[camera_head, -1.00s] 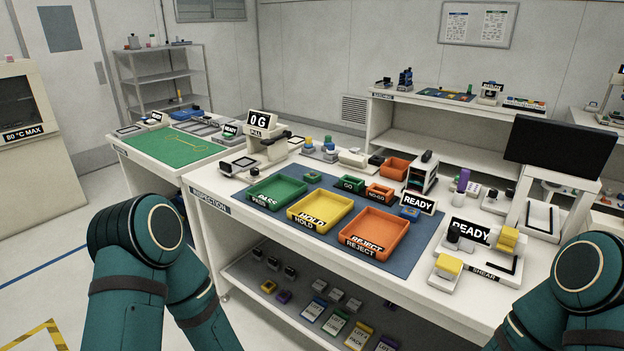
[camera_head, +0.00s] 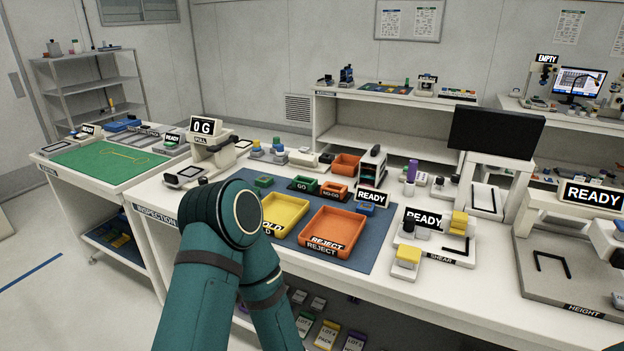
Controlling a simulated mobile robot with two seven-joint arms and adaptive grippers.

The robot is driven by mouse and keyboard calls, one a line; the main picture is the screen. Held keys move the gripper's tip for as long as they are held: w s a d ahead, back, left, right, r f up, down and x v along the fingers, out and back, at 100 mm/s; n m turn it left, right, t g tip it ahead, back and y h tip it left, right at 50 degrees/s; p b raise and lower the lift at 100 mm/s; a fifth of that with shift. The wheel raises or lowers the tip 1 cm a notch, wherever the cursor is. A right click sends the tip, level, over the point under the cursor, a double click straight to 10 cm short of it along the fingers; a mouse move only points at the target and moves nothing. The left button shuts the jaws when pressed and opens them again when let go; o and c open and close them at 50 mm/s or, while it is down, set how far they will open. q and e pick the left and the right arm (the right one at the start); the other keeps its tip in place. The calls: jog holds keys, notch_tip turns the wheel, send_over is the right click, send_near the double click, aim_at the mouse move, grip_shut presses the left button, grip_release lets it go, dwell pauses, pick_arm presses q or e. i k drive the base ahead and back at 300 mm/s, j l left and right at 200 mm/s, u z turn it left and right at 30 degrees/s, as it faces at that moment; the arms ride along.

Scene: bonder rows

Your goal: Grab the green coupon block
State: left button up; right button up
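A small green block (camera_head: 264,181) lies on the blue mat (camera_head: 376,235) of the inspection table, behind the yellow HOLD tray (camera_head: 302,213). It looks like the green coupon block, but it is small and I cannot be sure. A green GO piece (camera_head: 302,185) sits to its right, beside an orange NO-GO piece (camera_head: 334,190). My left arm crosses the front of the table and hides the green PASS tray and part of the HOLD tray. Neither of my grippers is in view.
An orange REJECT tray (camera_head: 339,232) is right of the HOLD tray. A shear station (camera_head: 408,258) with yellow blocks stands further right, and a height station (camera_head: 560,280) beyond it. A pull tester (camera_head: 205,155) stands at the table's left end. The table with a green mat (camera_head: 108,160) is at left.

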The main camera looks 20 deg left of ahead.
aim_at(263, 181)
jog(key=j+z, duration=0.35)
jog(key=k+j+z, duration=0.1)
jog(key=j+z, duration=0.25)
jog(key=j, duration=0.2)
jog(key=k+j+z, duration=0.1)
jog(key=j, duration=0.2)
jog(key=k+j+z, duration=0.1)
jog(key=j, duration=0.2)
jog(key=k+j+z, duration=0.15)
jog(key=j, duration=0.15)
jog(key=k+j, duration=0.1)
jog(key=j, duration=0.2)
jog(key=k+j, duration=0.15)
jog(key=j, duration=0.2)
jog(key=k+j+z, duration=0.1)
jog(key=j, duration=0.2)
